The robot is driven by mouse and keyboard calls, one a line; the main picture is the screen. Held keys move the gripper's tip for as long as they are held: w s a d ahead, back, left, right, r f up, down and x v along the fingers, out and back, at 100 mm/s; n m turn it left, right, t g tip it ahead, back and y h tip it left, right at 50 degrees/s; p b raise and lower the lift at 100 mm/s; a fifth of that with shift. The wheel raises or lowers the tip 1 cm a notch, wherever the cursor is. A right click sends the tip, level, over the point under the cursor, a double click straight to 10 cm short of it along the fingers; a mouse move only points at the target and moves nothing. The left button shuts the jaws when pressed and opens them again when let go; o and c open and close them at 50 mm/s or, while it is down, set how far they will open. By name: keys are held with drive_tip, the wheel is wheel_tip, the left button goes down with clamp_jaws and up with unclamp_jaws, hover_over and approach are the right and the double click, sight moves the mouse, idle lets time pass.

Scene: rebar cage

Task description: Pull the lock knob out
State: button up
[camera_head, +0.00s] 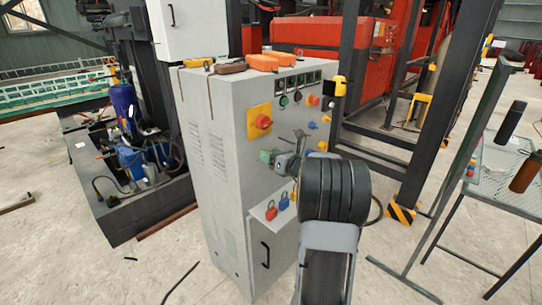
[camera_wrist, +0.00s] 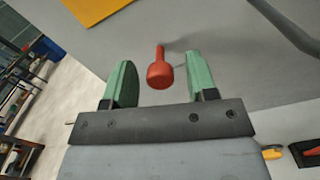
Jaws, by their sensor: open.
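The red knob (camera_wrist: 160,74) sticks out of the grey cabinet face on a thin stem in the wrist view. I take it to be the lock knob. My gripper (camera_wrist: 159,62) is open, with one green finger on each side of the knob and a visible gap to both. In the head view my gripper (camera_head: 269,156) is at the front of the grey cabinet (camera_head: 225,200), below the yellow plate with a red rotary switch (camera_head: 263,121). I cannot make out the knob there.
Small coloured knobs and buttons (camera_head: 313,100) are on the panel to the right. Orange tools (camera_head: 262,62) lie on the cabinet top. A mesh table (camera_head: 500,185) stands at right.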

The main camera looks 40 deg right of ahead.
drive_tip(key=shift+s, duration=0.1)
drive_tip(key=s+d, duration=0.2)
drive_tip(key=s, duration=1.1)
drive_tip(key=shift+s+d, duration=0.2)
drive_tip(key=shift+d, duration=0.05)
